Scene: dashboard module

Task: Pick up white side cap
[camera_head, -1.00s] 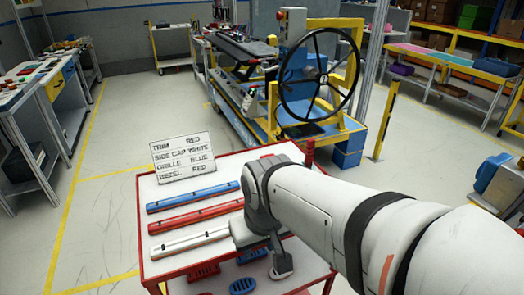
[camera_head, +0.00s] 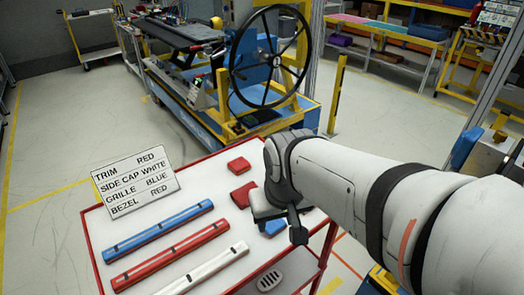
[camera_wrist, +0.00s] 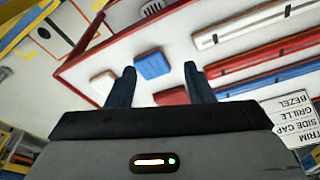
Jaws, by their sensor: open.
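The white side cap (camera_wrist: 103,84) shows in the wrist view as a small pale block on the table, beside my left finger. I cannot pick it out in the head view, where my arm and gripper cover that area. My gripper (camera_wrist: 160,69) is open above the table with nothing between its fingers. A blue block (camera_wrist: 152,64) lies below and beyond the gap between the fingertips; it also shows partly hidden in the head view (camera_head: 273,229). A red block (camera_wrist: 171,96) sits lower in the wrist view, partly behind the right finger.
The red-rimmed table (camera_head: 215,265) holds a blue strip (camera_head: 158,231), a red strip (camera_head: 170,255) and a white strip (camera_head: 205,270). A sign (camera_head: 135,184) stands at the back left. Two red blocks (camera_head: 238,165) lie behind my gripper.

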